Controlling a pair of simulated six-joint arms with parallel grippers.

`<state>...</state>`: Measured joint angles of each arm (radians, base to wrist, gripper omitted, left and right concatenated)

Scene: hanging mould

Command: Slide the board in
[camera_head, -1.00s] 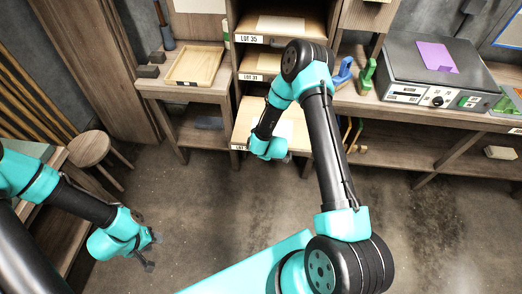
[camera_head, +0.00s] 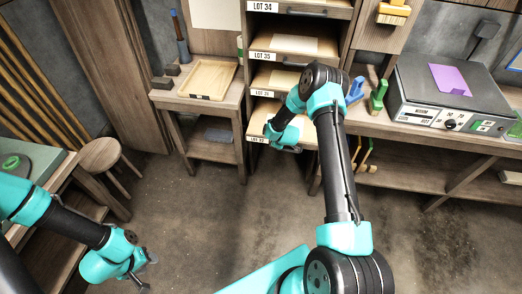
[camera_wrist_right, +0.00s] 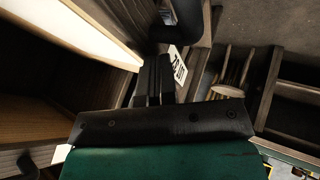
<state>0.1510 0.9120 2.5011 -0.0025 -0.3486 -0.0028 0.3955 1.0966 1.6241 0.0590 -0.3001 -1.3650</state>
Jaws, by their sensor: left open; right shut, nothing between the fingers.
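The lowest board (camera_head: 262,116), with a white lot label (camera_head: 258,139) at its front left, lies in the bottom slot of the shelf unit. Its front still stands out a little past the boards above, and my right arm covers part of it. My right gripper (camera_head: 294,149) is at its front edge, shut with nothing between the fingers. In the right wrist view the dark fingers (camera_wrist_right: 152,80) are close beside the label (camera_wrist_right: 178,65); I cannot tell whether they touch the board. My left gripper (camera_head: 145,272) is open and empty over the floor, far from the shelf.
Boards labelled LOT 34 (camera_head: 285,10) and LOT 35 (camera_head: 287,42) sit above. A side table (camera_head: 165,95) with a wooden tray (camera_head: 208,78) stands left of the shelf, near a round stool (camera_head: 99,155). A bench with a grey device (camera_head: 440,90) is right. The floor between is clear.

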